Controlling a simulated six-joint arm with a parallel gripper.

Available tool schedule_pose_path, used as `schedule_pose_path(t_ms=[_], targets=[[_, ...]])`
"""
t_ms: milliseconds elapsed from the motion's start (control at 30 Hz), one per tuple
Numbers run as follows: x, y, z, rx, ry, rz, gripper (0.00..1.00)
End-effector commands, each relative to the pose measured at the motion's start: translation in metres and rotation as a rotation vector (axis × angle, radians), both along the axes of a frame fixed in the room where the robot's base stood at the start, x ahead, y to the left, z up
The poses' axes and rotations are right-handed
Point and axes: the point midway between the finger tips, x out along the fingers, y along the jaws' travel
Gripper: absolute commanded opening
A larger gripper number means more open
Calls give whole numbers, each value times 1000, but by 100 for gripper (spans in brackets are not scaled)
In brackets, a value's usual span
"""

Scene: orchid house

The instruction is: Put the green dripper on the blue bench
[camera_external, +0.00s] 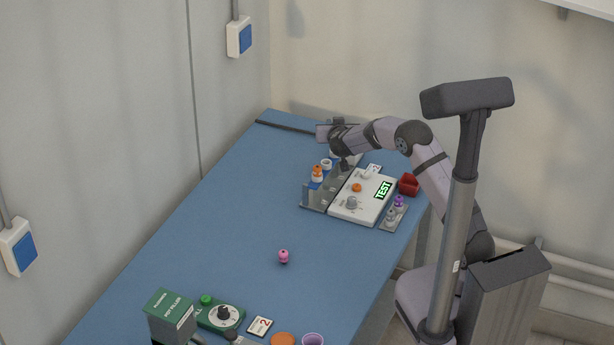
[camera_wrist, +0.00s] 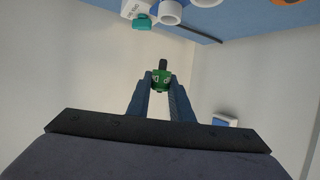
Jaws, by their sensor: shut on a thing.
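My gripper (camera_wrist: 161,88) is shut on a small green dripper (camera_wrist: 161,76) with a dark tip, seen between its fingertips in the wrist view. In the external view my gripper end is over the far part of the bench, near the rack and white tester; its fingertips and the held dripper cannot be made out there. The blue bench (camera_external: 220,225) runs from the near left to the far wall, with a wide bare area in the middle. It also shows along the top of the wrist view (camera_wrist: 240,22).
A white tester panel (camera_external: 347,208) showing TEST, a grey rack (camera_external: 318,197) with small parts, and a red bin (camera_external: 409,184) stand at the far right. A pink piece (camera_external: 283,256) stands mid-bench. A green box (camera_external: 171,314) and green dial unit (camera_external: 231,325) are at the near end.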

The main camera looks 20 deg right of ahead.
Motion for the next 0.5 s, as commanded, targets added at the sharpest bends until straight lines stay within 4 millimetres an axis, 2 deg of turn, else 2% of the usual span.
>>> schedule_pose_path(t_ms=[33, 200, 500], targets=[[0, 0, 9, 2, -3, 1, 0], [0, 0, 25, 0, -1, 1, 0], [0, 2, 29, -1, 0, 4, 0]])
